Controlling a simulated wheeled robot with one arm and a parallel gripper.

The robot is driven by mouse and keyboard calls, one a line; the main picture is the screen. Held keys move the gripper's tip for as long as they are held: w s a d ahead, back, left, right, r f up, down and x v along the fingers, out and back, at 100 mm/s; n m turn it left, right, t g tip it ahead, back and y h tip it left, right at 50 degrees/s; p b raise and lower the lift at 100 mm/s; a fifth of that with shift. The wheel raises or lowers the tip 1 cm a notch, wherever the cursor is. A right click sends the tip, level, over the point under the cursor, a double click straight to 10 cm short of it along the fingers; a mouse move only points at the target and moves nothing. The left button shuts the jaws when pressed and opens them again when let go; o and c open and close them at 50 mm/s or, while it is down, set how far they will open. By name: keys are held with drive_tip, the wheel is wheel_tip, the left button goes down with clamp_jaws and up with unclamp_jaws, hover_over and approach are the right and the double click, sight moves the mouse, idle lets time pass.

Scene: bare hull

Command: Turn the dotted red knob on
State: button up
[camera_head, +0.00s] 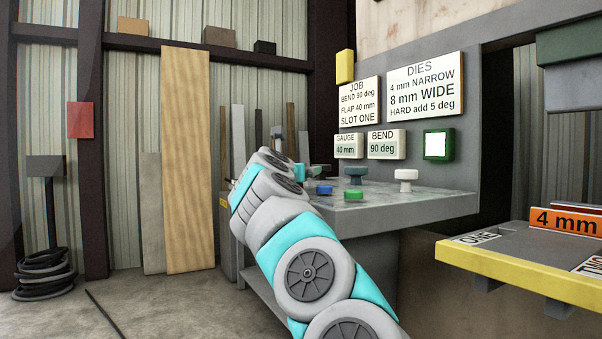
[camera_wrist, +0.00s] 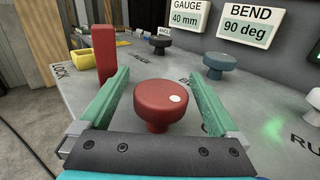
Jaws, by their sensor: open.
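The red knob (camera_wrist: 158,105) with a white dot on its right side stands on the grey panel top in the wrist view. My gripper (camera_wrist: 158,82) is open, with one green finger on each side of the knob. The fingers look apart from the knob, with a gap on both sides. In the head view my arm hides the red knob, and my gripper is mostly hidden behind the arm.
A red upright block (camera_wrist: 104,52) stands just beyond the left finger. A teal knob (camera_wrist: 218,65), a black knob (camera_wrist: 160,43) and a white knob (camera_head: 405,179) stand on the same panel. GAUGE (camera_head: 349,145) and BEND (camera_head: 386,144) displays are behind.

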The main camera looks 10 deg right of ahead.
drive_tip(key=shift+b+v, duration=0.75)
drive_tip(key=shift+v, duration=2.45)
drive_tip(key=shift+d+r, duration=0.1)
